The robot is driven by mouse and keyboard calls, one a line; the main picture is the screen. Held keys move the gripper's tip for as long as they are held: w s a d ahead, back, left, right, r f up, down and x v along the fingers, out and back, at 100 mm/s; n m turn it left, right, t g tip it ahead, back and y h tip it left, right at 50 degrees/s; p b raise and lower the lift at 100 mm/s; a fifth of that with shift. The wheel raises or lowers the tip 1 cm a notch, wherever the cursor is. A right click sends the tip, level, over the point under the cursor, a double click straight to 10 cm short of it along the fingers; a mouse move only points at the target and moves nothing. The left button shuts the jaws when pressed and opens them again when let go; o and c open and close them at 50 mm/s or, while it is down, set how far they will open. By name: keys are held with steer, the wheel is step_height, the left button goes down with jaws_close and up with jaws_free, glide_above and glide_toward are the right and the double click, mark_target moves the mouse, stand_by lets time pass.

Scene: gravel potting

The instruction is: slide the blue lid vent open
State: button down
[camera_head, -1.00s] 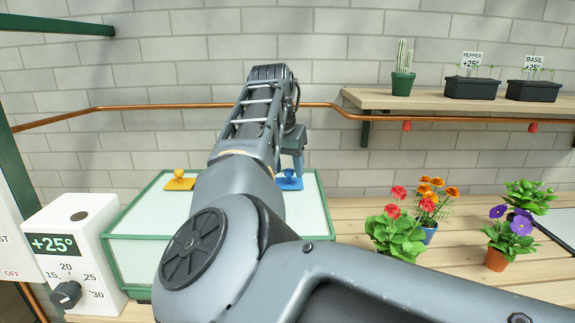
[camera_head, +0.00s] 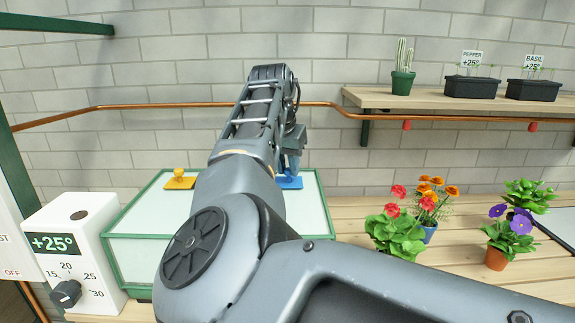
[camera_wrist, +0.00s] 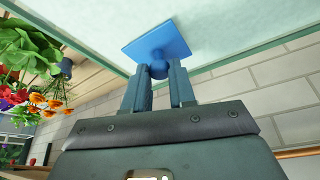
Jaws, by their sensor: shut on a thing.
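The blue lid vent (camera_head: 290,183) is a flat blue plate with a knob, on the pale lid (camera_head: 305,215) of a green-framed box. In the wrist view the blue vent plate (camera_wrist: 150,42) lies flat on the lid, and its round knob (camera_wrist: 158,70) sits between my fingertips. My gripper (camera_wrist: 160,76) is shut on this knob. In the head view my gripper (camera_head: 293,165) is over the blue vent, and my arm hides the middle of the box. A yellow vent (camera_head: 180,180) with a knob sits on the lid to the left.
A white heater box (camera_head: 70,245) with a dial and a +25° display stands left of the green-framed box. Potted flowers (camera_head: 400,235) stand on the wooden bench to the right. A shelf (camera_head: 450,103) on the wall holds a cactus and seedling trays.

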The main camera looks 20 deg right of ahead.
steer(key=a, duration=0.1)
steer(key=w+a+p, duration=0.1)
steer(key=a, duration=0.1)
steer(key=a+p, duration=0.1)
steer(key=a, duration=0.1)
steer(key=shift+w+r, duration=0.1)
steer(key=shift+w, duration=0.25)
steer(key=shift+a, duration=0.35)
steer(key=c, duration=0.9)
jaws_free()
steer(key=shift+a, duration=0.1)
steer(key=shift+c, duration=0.2)
steer(key=v, duration=0.7)
steer(key=shift+r, duration=0.3)
